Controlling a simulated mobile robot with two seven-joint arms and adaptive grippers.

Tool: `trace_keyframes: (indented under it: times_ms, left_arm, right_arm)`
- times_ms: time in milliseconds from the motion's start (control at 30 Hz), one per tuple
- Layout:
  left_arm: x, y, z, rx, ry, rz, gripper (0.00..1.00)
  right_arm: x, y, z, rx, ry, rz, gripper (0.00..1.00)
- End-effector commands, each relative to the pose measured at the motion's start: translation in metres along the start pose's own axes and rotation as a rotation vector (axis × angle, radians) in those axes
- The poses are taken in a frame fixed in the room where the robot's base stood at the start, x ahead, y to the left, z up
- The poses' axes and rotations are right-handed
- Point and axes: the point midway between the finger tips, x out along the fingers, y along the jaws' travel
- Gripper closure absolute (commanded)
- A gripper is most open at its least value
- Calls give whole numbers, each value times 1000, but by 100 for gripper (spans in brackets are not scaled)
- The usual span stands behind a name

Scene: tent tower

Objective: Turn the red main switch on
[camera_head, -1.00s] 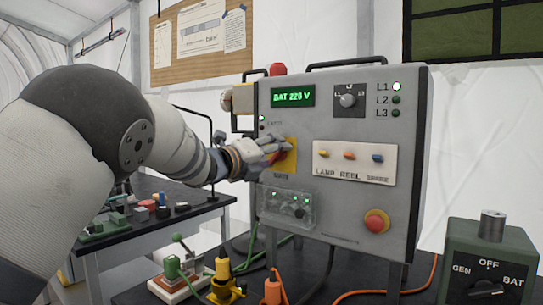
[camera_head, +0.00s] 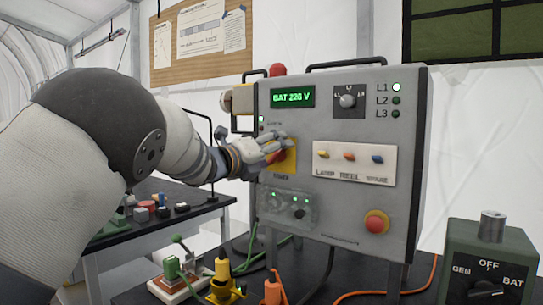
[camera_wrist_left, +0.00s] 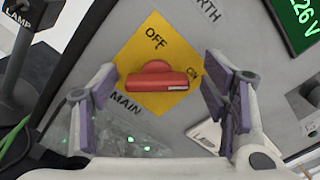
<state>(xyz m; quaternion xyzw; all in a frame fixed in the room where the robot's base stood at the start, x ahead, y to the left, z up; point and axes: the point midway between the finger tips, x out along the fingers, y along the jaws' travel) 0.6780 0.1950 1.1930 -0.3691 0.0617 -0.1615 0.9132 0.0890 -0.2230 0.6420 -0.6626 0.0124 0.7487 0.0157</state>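The red main switch (camera_wrist_left: 157,78) sits on a yellow plate (camera_wrist_left: 135,58) on the grey panel. In the left wrist view its bar lies level, with a white mark at its right end, just below the word ON. OFF is printed above the bar. My left gripper (camera_wrist_left: 165,88) is open, with one purple-padded finger on each side of the bar and visible gaps to both. In the head view this gripper (camera_head: 280,146) is in front of the yellow plate (camera_head: 290,160) and partly hides the switch. My right gripper is not in view.
The panel (camera_head: 340,215) has a display reading BAT 226 V, a selector knob (camera_head: 347,101), coloured toggles and a red push button (camera_head: 376,222). Clear-covered sockets (camera_head: 287,206) are just below the gripper. A green GEN/BAT box (camera_head: 490,250) and coloured plugs stand on the table.

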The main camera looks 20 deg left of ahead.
Motion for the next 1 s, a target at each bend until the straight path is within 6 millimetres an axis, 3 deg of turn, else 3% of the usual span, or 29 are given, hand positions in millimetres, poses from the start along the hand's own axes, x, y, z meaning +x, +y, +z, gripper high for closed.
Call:
trace_keyframes:
  times_ms: [333, 700, 833, 1000]
  left_arm:
    - [-7, 2, -2, -2, 5, 4, 30]
    - [-98, 1, -1, -2, 0, 3, 30]
    - [-115, 1, -1, -1, 3, 3, 30]
    - [-120, 1, -2, -1, 3, 1, 30]
  right_arm:
    - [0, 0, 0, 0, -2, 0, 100]
    - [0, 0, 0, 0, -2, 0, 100]
    - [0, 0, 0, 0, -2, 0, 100]
    - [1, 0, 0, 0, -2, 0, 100]
